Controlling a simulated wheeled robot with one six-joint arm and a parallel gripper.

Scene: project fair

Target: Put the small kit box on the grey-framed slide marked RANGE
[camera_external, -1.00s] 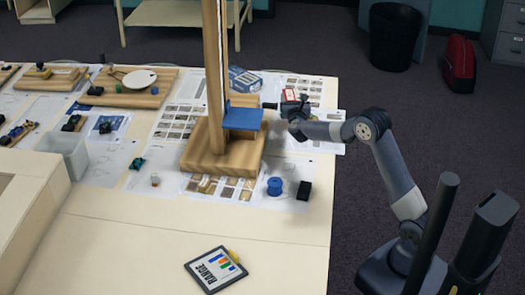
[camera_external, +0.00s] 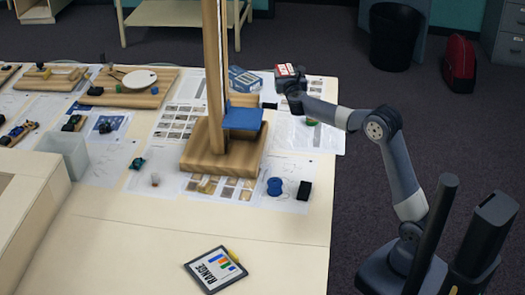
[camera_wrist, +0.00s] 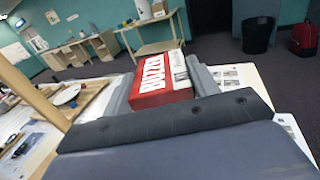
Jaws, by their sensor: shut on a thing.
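My gripper (camera_external: 292,84) is shut on a small red and white box (camera_external: 286,71), raised above the far right part of the table. In the wrist view the box (camera_wrist: 162,78) sits between the two grey fingers, and its red side reads BUZZER, partly cut off. The grey-framed slide marked RANGE (camera_external: 206,273) lies flat near the table's front edge, well apart from my gripper. It has coloured bars and a yellow piece at its far edge.
A wooden post on a block base (camera_external: 200,158) with a blue platform (camera_external: 243,118) stands between. A blue and white box (camera_external: 243,80) is behind it. A blue spool (camera_external: 274,186) and black block (camera_external: 304,191) lie in front. The table around the slide is clear.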

